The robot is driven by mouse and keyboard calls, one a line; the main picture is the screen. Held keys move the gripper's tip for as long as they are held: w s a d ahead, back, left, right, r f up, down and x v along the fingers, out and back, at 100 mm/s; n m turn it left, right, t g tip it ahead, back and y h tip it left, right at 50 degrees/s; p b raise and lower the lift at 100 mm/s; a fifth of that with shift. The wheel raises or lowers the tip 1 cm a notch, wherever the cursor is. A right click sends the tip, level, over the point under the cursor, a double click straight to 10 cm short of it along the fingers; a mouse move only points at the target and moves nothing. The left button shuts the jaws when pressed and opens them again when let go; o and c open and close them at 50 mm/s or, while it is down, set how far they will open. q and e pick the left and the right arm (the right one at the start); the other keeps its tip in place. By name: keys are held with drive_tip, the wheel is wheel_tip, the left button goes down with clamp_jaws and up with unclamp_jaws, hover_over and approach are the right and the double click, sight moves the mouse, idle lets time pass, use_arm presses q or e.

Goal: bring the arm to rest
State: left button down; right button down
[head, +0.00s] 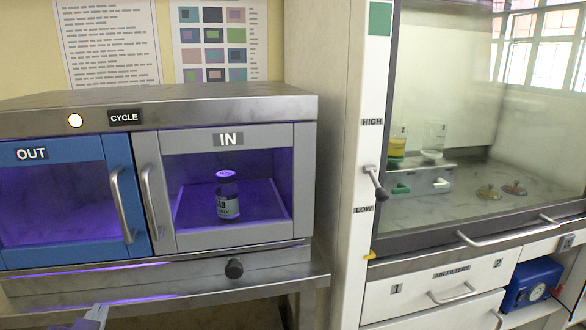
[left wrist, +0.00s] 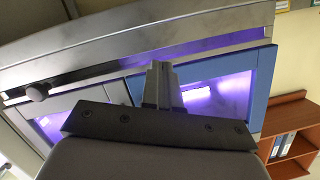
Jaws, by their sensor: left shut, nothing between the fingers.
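My left gripper (head: 92,318) shows only at the bottom left edge of the head view, low in front of the pass-through cabinet (head: 160,108). In the left wrist view its fingers (left wrist: 164,84) are together with nothing between them, and the cabinet's front lies beyond them. Most of the left arm is out of the head view. My right gripper is in neither view.
The blue OUT door (head: 126,190) and grey IN door (head: 226,243) look shut. A labelled jar (head: 228,196) stands upright behind the IN window. A glass-fronted hood (head: 470,130) stands right; a blue box (head: 530,284) sits below. A wooden shelf (left wrist: 284,108) is beyond the cabinet.

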use_arm(q)
drive_tip(key=s+d+f+m+g+h, duration=0.1)
drive_tip(key=s+d+f+g+h, duration=0.4)
drive_tip(key=s+f, duration=0.55)
drive_tip(key=s+d+f+g, duration=0.2)
drive_tip(key=s+f+g, duration=0.4)
drive_tip(key=s+f, duration=0.4)
drive_tip(key=w+d+r+t+h+p, duration=0.1)
drive_tip(key=w+d+t+h+p, duration=0.1)
drive_tip(key=w+t+p, duration=0.3)
drive_tip(key=d+t+p, duration=0.1)
drive_tip(key=p, duration=0.3)
drive_tip(key=shift+w+r+t, duration=0.25)
drive_tip(key=shift+w+t, duration=0.15)
